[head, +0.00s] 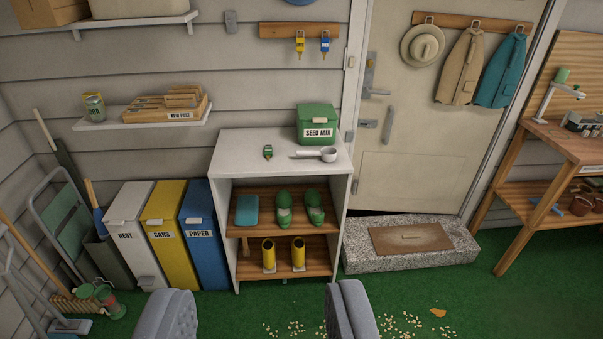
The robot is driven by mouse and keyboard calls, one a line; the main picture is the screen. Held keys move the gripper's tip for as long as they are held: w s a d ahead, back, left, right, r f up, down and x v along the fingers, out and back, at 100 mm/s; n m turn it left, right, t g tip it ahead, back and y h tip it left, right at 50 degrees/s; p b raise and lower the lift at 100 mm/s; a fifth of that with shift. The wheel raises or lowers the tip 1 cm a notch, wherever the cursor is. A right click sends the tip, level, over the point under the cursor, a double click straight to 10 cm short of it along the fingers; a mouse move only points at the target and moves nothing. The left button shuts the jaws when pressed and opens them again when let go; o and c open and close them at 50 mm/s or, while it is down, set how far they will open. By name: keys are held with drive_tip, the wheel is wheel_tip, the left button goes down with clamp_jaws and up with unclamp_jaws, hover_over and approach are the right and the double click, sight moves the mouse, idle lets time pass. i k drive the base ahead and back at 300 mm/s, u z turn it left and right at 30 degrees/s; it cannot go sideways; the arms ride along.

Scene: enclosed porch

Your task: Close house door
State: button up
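The cream house door (425,125) stands at the right of the centre in the head view, above a stone step. A metal lever handle (387,122) and a lock plate are near its left edge. A thin dark wedge shows under the door's lower left corner, so it looks slightly ajar; the exact gap at the left edge is hard to tell. My gripper (261,312) is at the bottom of the view, its two grey fingers wide apart with nothing between them. It is well short of the door, to its lower left.
The granite step (440,257) carries a brown mat (412,238). A white shelf unit (225,240) stands left of the door, with several bins beyond it. A wooden workbench (540,160) is at the right.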

sight(417, 153)
drive_tip(key=z, duration=0.15)
drive_tip(key=i, duration=1.25)
drive_tip(key=z, duration=0.4)
drive_tip(key=i, duration=1.35)
drive_tip(key=z, duration=0.45)
drive_tip(key=i, duration=0.75)
drive_tip(key=z, duration=0.15)
